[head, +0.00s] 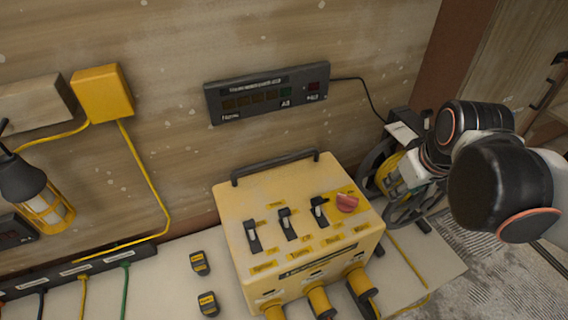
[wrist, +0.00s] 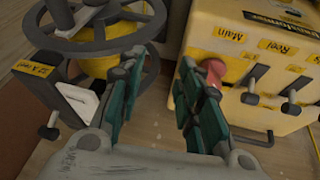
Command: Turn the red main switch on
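The yellow transformer box (head: 240,235) stands on the bench in the head view. Its red main switch (head: 347,202) is a knob at the top right, beside several black levers (head: 318,209). In the wrist view the red switch (wrist: 213,70) shows near the "Main" label, partly hidden behind the right finger. My gripper (wrist: 162,66) is open, its two teal-padded fingers apart with nothing between them. The right finger appears close to the red switch; I cannot tell whether it touches. In the head view my arm comes in from the right, beside the box.
A cable reel (wrist: 95,38) stands right of the box in the head view and at upper left in the wrist view, close to my gripper. A black display panel (head: 268,92) hangs on the wall. Two small black-and-yellow devices (head: 200,263) lie left of the box. A carry handle (head: 275,165) rises behind.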

